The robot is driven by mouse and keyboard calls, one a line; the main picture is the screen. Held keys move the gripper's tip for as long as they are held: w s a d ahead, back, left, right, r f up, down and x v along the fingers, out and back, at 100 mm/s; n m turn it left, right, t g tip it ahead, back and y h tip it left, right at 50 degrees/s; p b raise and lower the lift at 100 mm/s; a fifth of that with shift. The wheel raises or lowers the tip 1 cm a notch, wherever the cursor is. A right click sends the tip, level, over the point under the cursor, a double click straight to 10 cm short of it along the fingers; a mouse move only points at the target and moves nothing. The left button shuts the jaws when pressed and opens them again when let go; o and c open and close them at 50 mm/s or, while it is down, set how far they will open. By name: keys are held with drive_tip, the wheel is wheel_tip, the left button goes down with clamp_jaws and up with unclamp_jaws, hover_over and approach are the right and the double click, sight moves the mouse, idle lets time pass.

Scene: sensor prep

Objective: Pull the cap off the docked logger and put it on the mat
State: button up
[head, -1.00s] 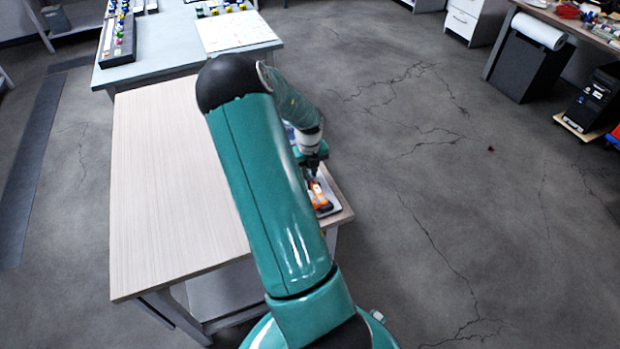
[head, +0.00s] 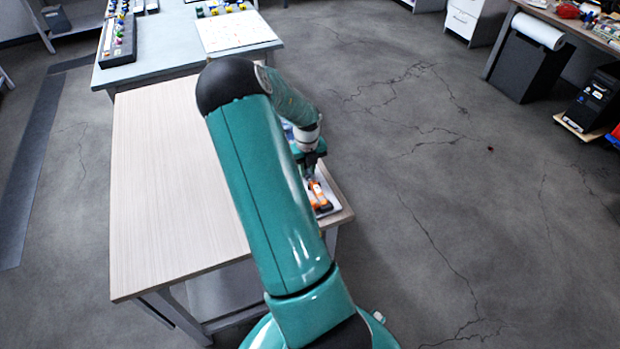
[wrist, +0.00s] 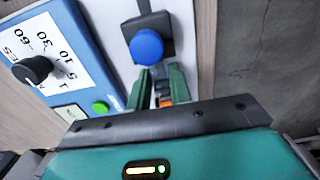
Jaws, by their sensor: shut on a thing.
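The orange logger (head: 322,195) lies near the right edge of the wooden table, on a pale plate, partly behind my arm. My gripper (head: 310,170) is directly over its far end, pointing down. In the wrist view, the two green fingers of my gripper (wrist: 160,82) are closed around a small part at the logger, taken to be the cap. Orange and grey bits (wrist: 165,101) show between the fingers. The cap's shape is mostly hidden by the fingers. I cannot make out whether it is still seated. I cannot identify the mat with certainty.
A blue box with a black dial (wrist: 33,69) and a green button (wrist: 100,107) stands left of the fingers. A blue round knob (wrist: 146,45) on a dark block is just beyond them. The wooden tabletop (head: 170,190) is clear on the left.

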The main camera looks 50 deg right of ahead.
sight(306, 169)
drive_tip(key=shift+w+d, duration=0.1)
drive_tip(key=shift+w, duration=0.2)
idle(0.5)
drive_tip(key=shift+r, duration=0.2)
drive_tip(key=shift+r, duration=2.6)
